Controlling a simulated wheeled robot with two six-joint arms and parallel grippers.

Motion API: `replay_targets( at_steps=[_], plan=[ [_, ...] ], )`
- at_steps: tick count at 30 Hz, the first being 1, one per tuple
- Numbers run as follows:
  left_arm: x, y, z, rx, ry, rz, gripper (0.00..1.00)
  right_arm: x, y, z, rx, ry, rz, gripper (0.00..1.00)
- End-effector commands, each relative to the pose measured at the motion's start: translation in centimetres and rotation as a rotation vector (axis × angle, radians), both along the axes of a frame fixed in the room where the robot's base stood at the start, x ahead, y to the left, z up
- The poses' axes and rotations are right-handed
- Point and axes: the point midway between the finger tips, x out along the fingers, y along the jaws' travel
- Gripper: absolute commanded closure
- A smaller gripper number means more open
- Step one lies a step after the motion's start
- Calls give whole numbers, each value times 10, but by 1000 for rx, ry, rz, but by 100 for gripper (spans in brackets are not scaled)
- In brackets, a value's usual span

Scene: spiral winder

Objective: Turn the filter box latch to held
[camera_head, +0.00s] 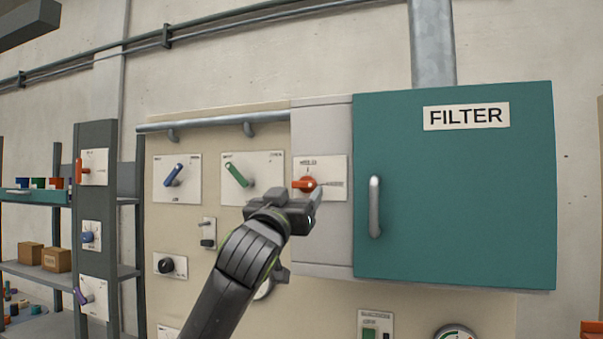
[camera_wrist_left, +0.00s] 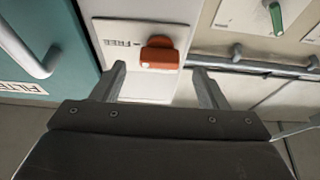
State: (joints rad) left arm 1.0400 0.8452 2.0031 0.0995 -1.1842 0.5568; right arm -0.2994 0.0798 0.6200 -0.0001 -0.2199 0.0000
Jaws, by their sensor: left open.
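The filter box latch is an orange-red knob (camera_head: 304,184) on a white plate (camera_head: 335,167) fixed to the grey panel left of the teal filter box door (camera_head: 455,200). In the left wrist view the latch (camera_wrist_left: 162,54) shows between and just beyond the fingertips, with an upside-down "FREE" label and small arrow on the plate beside it. My left gripper (camera_head: 297,195) is open in front of the latch plate, one finger to each side of the knob. I cannot tell whether either finger touches it. The gripper hides the plate's lower part in the head view.
The door's vertical handle (camera_head: 375,206) stands out just right of the plate. Blue (camera_head: 174,175) and green (camera_head: 236,174) lever switches sit to the left, under a horizontal pipe (camera_head: 215,122). A shelf unit (camera_head: 97,200) stands at the far left.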

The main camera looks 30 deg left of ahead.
Motion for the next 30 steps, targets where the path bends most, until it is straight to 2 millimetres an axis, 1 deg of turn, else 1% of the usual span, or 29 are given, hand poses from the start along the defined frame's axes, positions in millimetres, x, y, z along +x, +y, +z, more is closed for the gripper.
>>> replay_targets(
  at_steps=[1,6,9,13,20,30],
  plan=[
    [9,2,7,-3,4,-1,33,0,0,11,0,0,0,100],
    [27,6,13,-2,2,-1,33,0,0,21,0,0,0,100],
    [32,8,14,0,2,0,33,0,0,24,0,0,0,100],
    [36,9,14,1,1,0,33,0,0,25,0,0,0,100],
    [36,8,14,0,0,0,33,0,0,24,0,0,0,100],
    [36,8,14,0,0,-1,77,0,0,24,0,0,0,100]
  ],
)
